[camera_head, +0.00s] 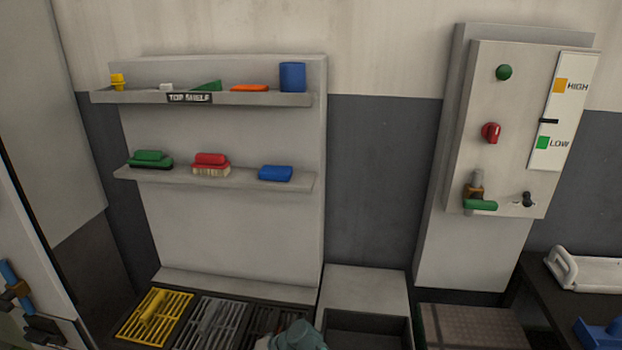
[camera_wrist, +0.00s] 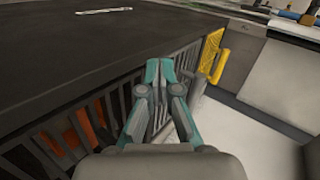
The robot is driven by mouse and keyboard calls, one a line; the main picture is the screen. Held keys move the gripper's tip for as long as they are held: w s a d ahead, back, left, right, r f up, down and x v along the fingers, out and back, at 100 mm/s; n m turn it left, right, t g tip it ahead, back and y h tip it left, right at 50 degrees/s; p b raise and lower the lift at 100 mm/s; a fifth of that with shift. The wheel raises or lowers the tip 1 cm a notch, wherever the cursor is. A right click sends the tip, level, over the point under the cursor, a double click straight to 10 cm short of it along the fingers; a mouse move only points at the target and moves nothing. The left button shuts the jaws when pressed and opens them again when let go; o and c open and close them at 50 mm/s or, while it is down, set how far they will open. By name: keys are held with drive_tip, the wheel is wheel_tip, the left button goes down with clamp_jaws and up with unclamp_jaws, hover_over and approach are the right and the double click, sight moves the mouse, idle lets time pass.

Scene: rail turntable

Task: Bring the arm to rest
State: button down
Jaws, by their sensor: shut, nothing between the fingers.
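My gripper (camera_wrist: 163,75) shows in the wrist view with its teal fingers close together and nothing between them. Whether the fingers touch the slats cannot be told. In the head view a teal and grey part of my arm (camera_head: 297,336) shows at the bottom edge, in front of the grates; the fingertips are not visible there.
A two-tier shelf (camera_head: 205,98) with brushes and small items stands on the wall. A control panel (camera_head: 505,130) hangs at right. Yellow (camera_head: 155,316) and grey grates lie below the shelf.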

drive_tip(key=s+a+f+n+g+h, duration=0.2)
drive_tip(key=s+f, duration=0.4)
drive_tip(key=s, duration=0.2)
drive_tip(key=s+a+f+n+g+h, duration=0.1)
drive_tip(key=s+a+f+n+g, duration=0.15)
drive_tip(key=s+f, duration=0.35)
drive_tip(key=s+d+f+m+h+p, duration=0.1)
drive_tip(key=s+d+f+h, duration=0.2)
drive_tip(key=d, duration=0.8)
drive_tip(key=s+d+f+m+h+p, duration=0.1)
drive_tip(key=s+d+f, duration=0.3)
drive_tip(key=d, duration=0.6)
drive_tip(key=s+d+f+m+g+h, duration=0.1)
drive_tip(key=s+d, duration=0.4)
drive_tip(key=d, duration=0.4)
drive_tip(key=s+d+f+m+g+h+p, duration=0.1)
drive_tip(key=s+d+f+m+g+h, duration=0.1)
drive_tip(key=s+d, duration=0.4)
drive_tip(key=d, duration=0.4)
drive_tip(key=shift+s+d+f+p, duration=0.15)
drive_tip(key=shift+s+p, duration=0.15)
